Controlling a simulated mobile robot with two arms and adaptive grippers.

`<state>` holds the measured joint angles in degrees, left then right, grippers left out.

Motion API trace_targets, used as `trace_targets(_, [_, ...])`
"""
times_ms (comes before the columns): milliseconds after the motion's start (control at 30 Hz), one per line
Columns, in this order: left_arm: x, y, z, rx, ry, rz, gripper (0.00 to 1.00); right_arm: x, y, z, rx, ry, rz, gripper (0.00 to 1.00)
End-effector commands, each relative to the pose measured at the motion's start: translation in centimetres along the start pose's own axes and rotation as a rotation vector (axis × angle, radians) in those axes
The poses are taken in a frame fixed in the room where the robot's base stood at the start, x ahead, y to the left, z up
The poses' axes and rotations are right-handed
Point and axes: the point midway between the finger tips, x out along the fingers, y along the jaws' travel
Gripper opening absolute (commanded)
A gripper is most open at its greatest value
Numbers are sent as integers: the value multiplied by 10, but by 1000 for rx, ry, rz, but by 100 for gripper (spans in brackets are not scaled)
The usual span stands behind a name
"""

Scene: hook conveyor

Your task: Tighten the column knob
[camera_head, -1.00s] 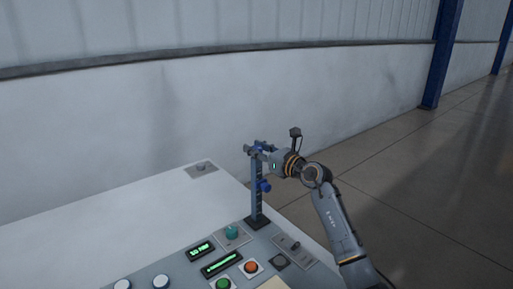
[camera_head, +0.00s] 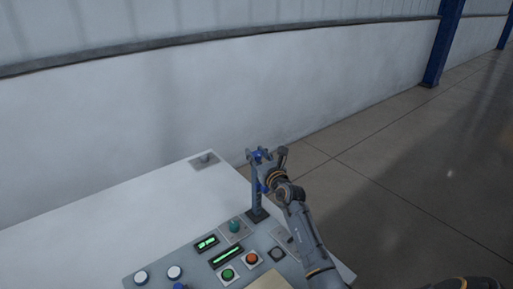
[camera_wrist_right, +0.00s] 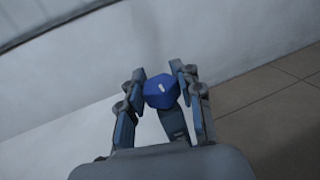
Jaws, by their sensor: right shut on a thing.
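The blue column knob (camera_wrist_right: 161,92) sits between the fingers of my right gripper (camera_wrist_right: 160,88) in the right wrist view, and the gripper is shut on it. The dark graduated column (camera_head: 257,203) stands upright on the console in the head view. My right gripper (camera_head: 262,163) is at the upper part of this column, reaching in from the right, and it hides much of the column's top. Part of the column also shows below the knob in the right wrist view (camera_wrist_right: 173,126).
The grey control panel (camera_head: 205,265) carries a teal knob (camera_head: 234,226), green displays (camera_head: 226,256), an orange button (camera_head: 251,258), a green button (camera_head: 227,274) and white buttons (camera_head: 175,271). The white tabletop (camera_head: 100,225) is mostly bare. Open floor lies to the right.

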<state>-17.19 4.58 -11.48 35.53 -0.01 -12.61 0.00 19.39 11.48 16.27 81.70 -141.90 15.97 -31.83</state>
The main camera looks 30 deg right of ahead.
Motion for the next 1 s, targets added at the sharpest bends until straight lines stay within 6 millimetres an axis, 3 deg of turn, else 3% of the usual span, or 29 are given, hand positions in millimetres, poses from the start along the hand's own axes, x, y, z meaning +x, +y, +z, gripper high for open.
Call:
trace_targets(233, [1, 0, 0, 0, 0, 0, 58, 0, -1, -1, -3, 0, -1, 2])
trace_targets(267, [1, 0, 0, 1, 0, 0, 58, 0, -1, -1, -3, 0, -1, 35])
trace_targets(367, [1, 0, 0, 0, 0, 0, 58, 0, 0, -1, -3, 1, 0, 56])
trace_targets(400, [1, 0, 0, 0, 0, 0, 58, 0, 0, -1, -3, 1, 0, 58])
trace_targets(767, [1, -2, 1, -1, -1, -3, 58, -5, 0, -1, -1, 1, 1, 58])
trace_targets(1000, [1, -1, 0, -1, 0, -1, 58, -44, 0, -2, -1, 2, 0, 58])
